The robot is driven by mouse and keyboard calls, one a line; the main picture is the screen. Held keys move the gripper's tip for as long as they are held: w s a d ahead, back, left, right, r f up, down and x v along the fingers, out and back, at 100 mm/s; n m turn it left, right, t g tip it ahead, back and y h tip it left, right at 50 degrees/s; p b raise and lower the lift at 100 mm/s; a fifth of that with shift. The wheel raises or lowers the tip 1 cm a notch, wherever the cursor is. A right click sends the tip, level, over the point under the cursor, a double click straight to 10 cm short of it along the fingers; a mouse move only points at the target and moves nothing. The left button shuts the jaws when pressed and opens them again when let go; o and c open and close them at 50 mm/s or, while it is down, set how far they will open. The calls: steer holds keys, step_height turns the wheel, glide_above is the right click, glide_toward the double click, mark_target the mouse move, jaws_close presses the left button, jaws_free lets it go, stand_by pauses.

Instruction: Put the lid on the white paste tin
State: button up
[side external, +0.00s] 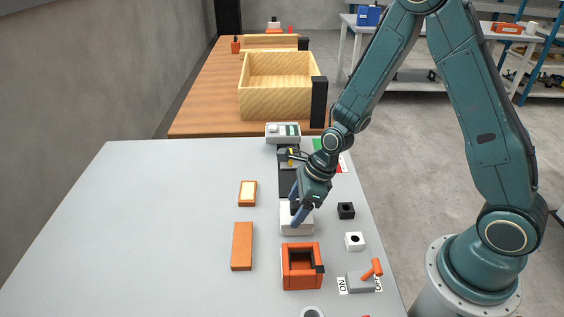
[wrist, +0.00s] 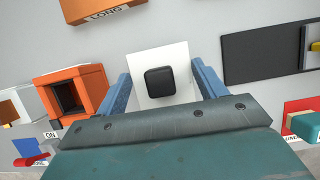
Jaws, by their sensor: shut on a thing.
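A white square lid with a black knob (wrist: 160,81) lies between the blue fingers of my gripper (wrist: 163,90) in the wrist view. The fingers are shut on its two opposite sides. In the side external view, my gripper (side external: 301,203) reaches down onto a white box-shaped tin (side external: 297,226) on the grey table. The lid appears to be at the top of this tin, but the fingers partly hide it. I cannot tell whether it is seated or just above. The tin's inside is hidden.
An open orange box (side external: 302,268) stands just in front of the tin. An orange block (side external: 242,246) and a small cream-topped orange piece (side external: 248,193) lie left. The table's left side is clear.

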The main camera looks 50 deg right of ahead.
steer(key=shift+f, duration=0.1)
steer(key=o, duration=1)
steer(key=shift+c, duration=0.2)
steer(key=v, duration=1.2)
steer(key=shift+r, duration=0.2)
